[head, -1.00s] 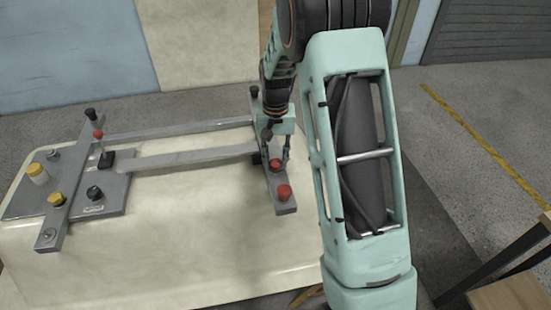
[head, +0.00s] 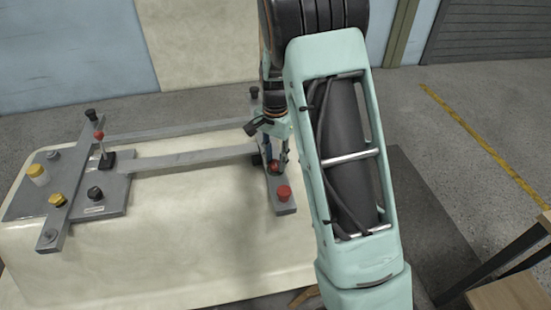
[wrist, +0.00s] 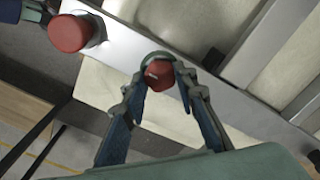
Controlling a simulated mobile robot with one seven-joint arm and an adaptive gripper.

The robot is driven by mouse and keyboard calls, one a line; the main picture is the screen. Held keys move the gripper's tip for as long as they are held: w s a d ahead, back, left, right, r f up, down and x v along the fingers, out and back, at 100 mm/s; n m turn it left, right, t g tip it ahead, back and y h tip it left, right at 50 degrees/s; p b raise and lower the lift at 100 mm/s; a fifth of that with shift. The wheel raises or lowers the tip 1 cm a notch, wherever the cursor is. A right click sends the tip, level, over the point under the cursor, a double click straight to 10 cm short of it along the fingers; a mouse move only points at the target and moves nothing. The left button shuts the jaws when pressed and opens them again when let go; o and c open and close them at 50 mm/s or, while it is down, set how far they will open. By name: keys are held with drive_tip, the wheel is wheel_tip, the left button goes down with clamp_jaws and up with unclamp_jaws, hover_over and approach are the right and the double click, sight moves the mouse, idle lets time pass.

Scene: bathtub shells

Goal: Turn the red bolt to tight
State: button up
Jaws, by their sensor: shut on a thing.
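The red bolt (wrist: 160,76) has a small rounded head with a light mark on top, set on the grey crossbar. My gripper (wrist: 159,70) is shut on it, with one fingertip against each side in the wrist view. In the head view the red bolt (head: 275,168) shows partly below my gripper (head: 275,160), near the right end of the fixture. The fingers hide part of its sides, and its base and thread are hidden.
A larger red cap (head: 284,192) stands close by on the same grey crossbar (head: 290,210); the wrist view also shows it (wrist: 70,33). Left lie a grey plate (head: 115,200), a red-tipped lever (head: 100,143) and yellow knobs (head: 38,172). The cream tub shell's (head: 180,250) front is clear.

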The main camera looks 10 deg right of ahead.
sight(275, 163)
idle(0.3)
drive_tip(key=o, duration=1.2)
drive_tip(key=shift+c, duration=0.2)
wheel_tip(275, 163, up, 12)
